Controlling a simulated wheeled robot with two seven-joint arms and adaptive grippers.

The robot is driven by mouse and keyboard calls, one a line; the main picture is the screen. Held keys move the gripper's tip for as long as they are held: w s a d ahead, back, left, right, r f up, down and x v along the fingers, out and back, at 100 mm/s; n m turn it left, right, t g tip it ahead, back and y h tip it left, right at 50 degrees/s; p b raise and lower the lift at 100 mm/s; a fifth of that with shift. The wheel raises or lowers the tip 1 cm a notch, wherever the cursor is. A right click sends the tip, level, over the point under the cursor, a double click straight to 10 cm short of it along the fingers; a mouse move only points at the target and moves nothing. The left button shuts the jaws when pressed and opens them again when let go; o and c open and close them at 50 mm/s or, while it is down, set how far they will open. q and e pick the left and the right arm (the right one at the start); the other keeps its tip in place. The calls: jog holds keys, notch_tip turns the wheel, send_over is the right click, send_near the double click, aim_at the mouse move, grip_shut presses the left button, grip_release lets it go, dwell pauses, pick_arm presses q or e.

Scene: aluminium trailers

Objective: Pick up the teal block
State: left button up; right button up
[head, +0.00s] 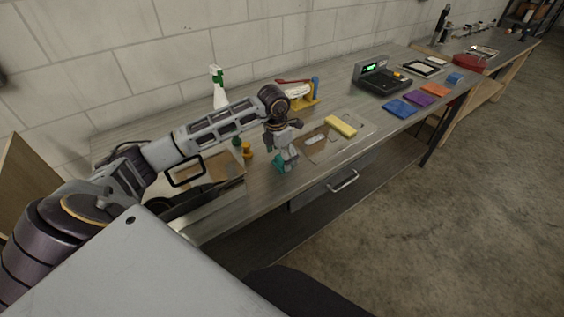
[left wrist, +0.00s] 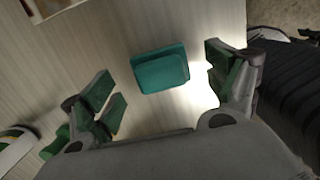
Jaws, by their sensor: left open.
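The teal block (left wrist: 160,70) lies on the grey wooden bench top in the left wrist view, between the two spread fingers and apart from both. My left gripper (left wrist: 162,72) is open, with green pads on its fingers. In the head view the left gripper (head: 286,160) points down over the bench near its front edge. Only part of the teal block (head: 278,166) shows there, beside and partly behind the fingers. My right gripper is in neither view.
A yellow block (head: 341,126) lies on a clear sheet to the right of the gripper. An amber bottle (head: 247,150) and a white spray bottle (head: 218,88) stand to the left and behind. A black scale (head: 382,78) and coloured cloths (head: 418,98) are farther right.

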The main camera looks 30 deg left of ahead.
pick_arm(q)
jog(key=shift+f, duration=0.65)
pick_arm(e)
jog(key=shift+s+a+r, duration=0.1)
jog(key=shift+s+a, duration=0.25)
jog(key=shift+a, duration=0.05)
pick_arm(q)
jog(key=shift+c, duration=0.3)
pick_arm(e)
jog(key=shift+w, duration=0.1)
pick_arm(q)
jog(key=c, duration=1.1)
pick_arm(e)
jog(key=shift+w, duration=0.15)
pick_arm(q)
jog(key=shift+w+r, duration=0.1)
jog(key=shift+r, duration=0.05)
notch_tip(320, 180, up, 8)
jog(key=shift+f+b, duration=0.2)
jog(key=shift+b, duration=0.2)
jog(key=shift+r, duration=1)
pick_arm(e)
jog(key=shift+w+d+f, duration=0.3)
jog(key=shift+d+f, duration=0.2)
